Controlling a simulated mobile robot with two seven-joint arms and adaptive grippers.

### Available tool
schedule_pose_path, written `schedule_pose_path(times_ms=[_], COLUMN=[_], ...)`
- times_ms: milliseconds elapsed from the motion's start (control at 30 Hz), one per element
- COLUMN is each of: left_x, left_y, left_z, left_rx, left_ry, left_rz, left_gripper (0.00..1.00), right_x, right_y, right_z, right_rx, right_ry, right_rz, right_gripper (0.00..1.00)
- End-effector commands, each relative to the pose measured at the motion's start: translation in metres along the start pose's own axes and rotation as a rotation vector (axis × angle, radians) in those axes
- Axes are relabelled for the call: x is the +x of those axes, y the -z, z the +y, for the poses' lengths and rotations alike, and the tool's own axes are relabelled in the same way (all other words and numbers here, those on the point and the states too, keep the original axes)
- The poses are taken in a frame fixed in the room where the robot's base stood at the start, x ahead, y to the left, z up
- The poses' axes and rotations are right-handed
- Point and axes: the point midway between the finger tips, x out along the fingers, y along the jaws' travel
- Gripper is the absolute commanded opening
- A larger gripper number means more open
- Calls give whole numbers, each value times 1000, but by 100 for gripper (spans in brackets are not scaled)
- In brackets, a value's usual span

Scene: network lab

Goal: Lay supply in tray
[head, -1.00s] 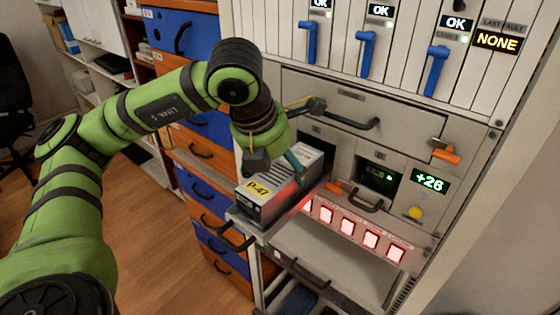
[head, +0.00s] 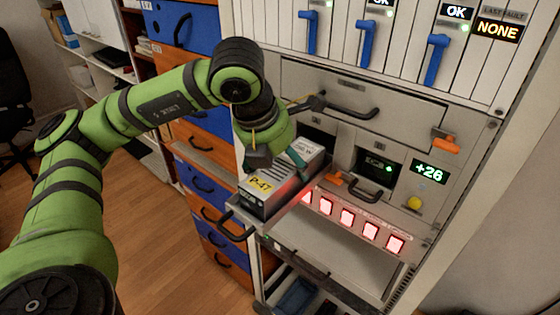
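The supply (head: 284,171) is a grey metal box with a vented top and a yellow P-47 label. It sits over the pulled-out tray (head: 240,212), which has a black front handle and juts from an open bay in the rack. I cannot tell whether the supply's underside touches the tray floor. My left gripper (head: 279,160) reaches down from above, one dark finger at the left side of the supply and a teal-tipped finger at its right side. It appears shut on the supply; the far finger's contact is partly hidden. My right gripper is not in view.
A row of red lit buttons (head: 346,217) lies right of the tray. A closed drawer with a black handle (head: 352,108) and blue levers (head: 366,44) are above. An orange latch (head: 446,145) is at right. Blue and orange drawers (head: 205,185) stand left.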

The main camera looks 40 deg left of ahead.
Motion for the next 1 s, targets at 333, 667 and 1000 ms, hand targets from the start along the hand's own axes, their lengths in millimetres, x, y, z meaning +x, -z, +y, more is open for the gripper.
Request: schedule_pose_path(times_ms=[333, 667, 1000], left_x=[2, -12, -81], left_y=[2, -4, -4], left_z=[1, 1, -1], left_rx=[0, 0, 2], left_ry=[-4, -3, 0], left_rz=[8, 6, -1], left_gripper=[100, 100, 100], right_x=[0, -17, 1], right_y=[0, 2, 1], right_z=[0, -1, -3], right_rx=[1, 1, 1], right_ry=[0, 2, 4], right_rz=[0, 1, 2], right_gripper=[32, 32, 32])
